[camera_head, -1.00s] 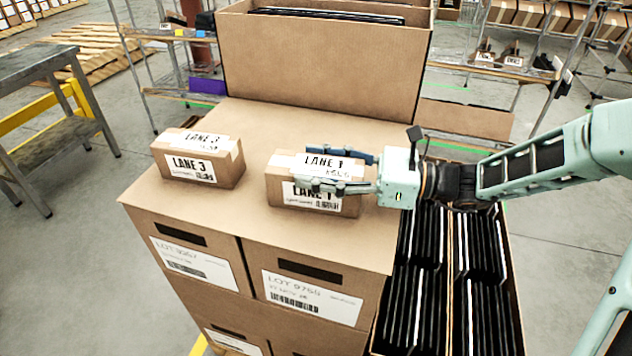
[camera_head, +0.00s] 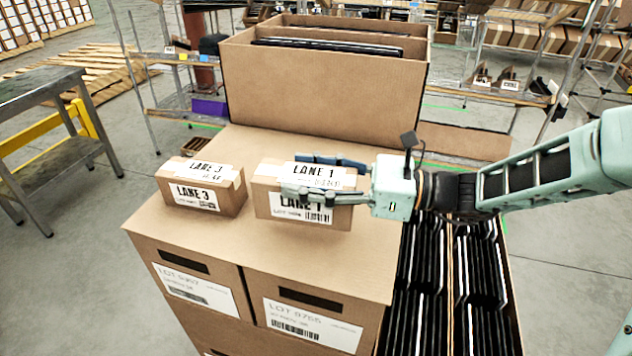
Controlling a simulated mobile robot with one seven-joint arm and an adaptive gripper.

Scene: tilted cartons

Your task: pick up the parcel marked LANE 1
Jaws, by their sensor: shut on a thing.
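The parcel marked LANE 1 (camera_head: 275,185) is a small brown box with white labels on its top and front. My gripper (camera_head: 318,177) reaches in from the right and is shut on it, one finger along the far side and one across the front label. The parcel appears held a little above the brown carton top (camera_head: 240,255), with a shadow under its right side. The parcel marked LANE 3 (camera_head: 232,201) rests on the carton top to its left, a small gap apart.
A tall open carton (camera_head: 320,85) stands behind the parcels. An open carton of dark upright sheets (camera_head: 430,290) is at the lower right. A grey metal table (camera_head: 40,85) stands at the left, wire shelves behind. The carton top's front is clear.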

